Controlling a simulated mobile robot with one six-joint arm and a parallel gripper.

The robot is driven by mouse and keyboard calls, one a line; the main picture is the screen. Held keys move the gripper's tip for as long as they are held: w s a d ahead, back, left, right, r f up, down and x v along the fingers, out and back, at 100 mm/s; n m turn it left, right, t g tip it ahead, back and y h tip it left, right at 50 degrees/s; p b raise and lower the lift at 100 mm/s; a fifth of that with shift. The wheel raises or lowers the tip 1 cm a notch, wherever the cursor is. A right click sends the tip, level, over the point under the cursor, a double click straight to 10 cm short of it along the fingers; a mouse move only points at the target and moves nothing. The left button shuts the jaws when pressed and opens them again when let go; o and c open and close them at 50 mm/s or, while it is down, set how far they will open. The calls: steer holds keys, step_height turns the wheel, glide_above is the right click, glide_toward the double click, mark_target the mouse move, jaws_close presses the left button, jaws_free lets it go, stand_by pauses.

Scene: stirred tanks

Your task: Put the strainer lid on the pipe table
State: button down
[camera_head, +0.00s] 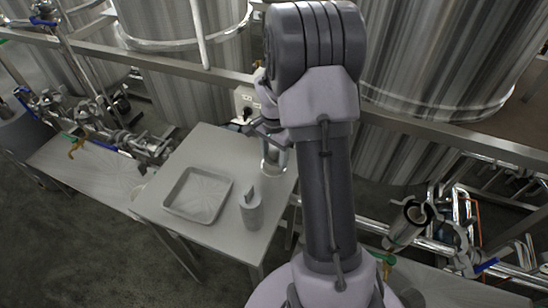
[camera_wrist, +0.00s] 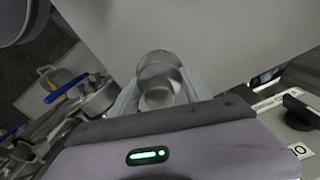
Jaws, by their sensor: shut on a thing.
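My gripper (camera_wrist: 160,92) is shut on a round, shiny metal piece, which looks like the strainer lid (camera_wrist: 160,72). In the wrist view the lid sits between the two fingers, against a pale grey tabletop. In the head view the lid (camera_head: 273,161) shows partly, below my gripper (camera_head: 268,136) and over the far right part of the grey table (camera_head: 222,150). My arm hides part of this area. I cannot tell whether the lid touches the tabletop.
A shallow grey tray (camera_head: 198,219) lies on the table's front left. A grey cylinder (camera_head: 251,209) stands right of it. An open-mouthed pipe fitting (camera_head: 409,220) is at the right. Large steel tanks (camera_head: 440,60) and a rail stand behind. The table's back left is clear.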

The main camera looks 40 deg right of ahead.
steer(key=c, duration=0.5)
jaws_free()
steer(key=shift+f, duration=0.1)
step_height(320, 180, up, 13)
steer(key=p, duration=0.4)
steer(key=shift+a+f, duration=0.1)
steer(key=shift+f, duration=0.1)
steer(key=s+a+r+n+t, duration=0.2)
steer(key=s+a+r+n, duration=0.2)
steer(key=a+r, duration=0.75)
steer(key=s+a+r+n+t+y, duration=0.1)
steer(key=s+a+n+t, duration=0.1)
steer(key=s+a, duration=0.4)
steer(key=s+a+r+n+t+y, duration=0.1)
steer(key=s+a+r+n, duration=0.1)
steer(key=s+a+n, duration=0.3)
steer(key=s+a, duration=0.2)
steer(key=s, duration=0.1)
steer(key=shift+s+a+r+t, duration=0.2)
steer(key=shift+a+r+t, duration=0.1)
steer(key=shift+t, duration=0.1)
